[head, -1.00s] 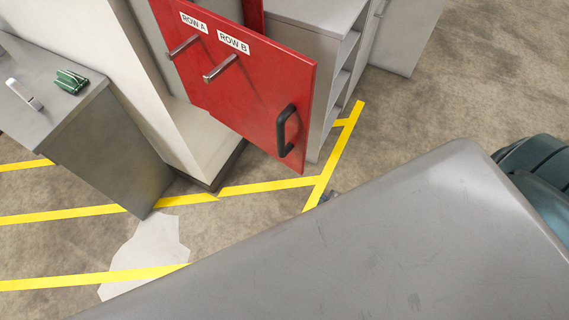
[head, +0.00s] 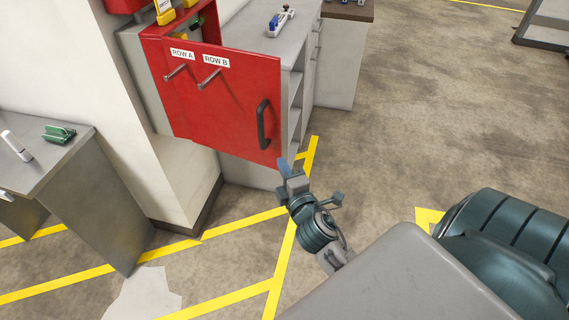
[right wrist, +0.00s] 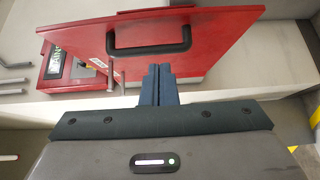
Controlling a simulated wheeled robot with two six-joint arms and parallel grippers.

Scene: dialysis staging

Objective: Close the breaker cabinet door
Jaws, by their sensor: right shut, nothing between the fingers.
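The red breaker cabinet door (head: 222,105) stands open, swung out from the red cabinet (head: 209,20) on the wall. Its outer face carries a black handle (head: 262,124) and two metal pegs under ROW A and ROW B labels. My right gripper (head: 284,166) is shut and empty, by the door's lower free corner, below the handle. In the right wrist view the shut fingers (right wrist: 159,75) point toward the door (right wrist: 215,22), with the handle (right wrist: 150,50) just beyond their tips. Contact with the door cannot be made out. My left gripper is not in view.
A grey shelf cabinet (head: 262,45) stands behind the door, with a small device (head: 281,20) on top. A grey side table (head: 50,165) at left holds a green item (head: 59,133) and a white item (head: 16,146). Floor at right is open.

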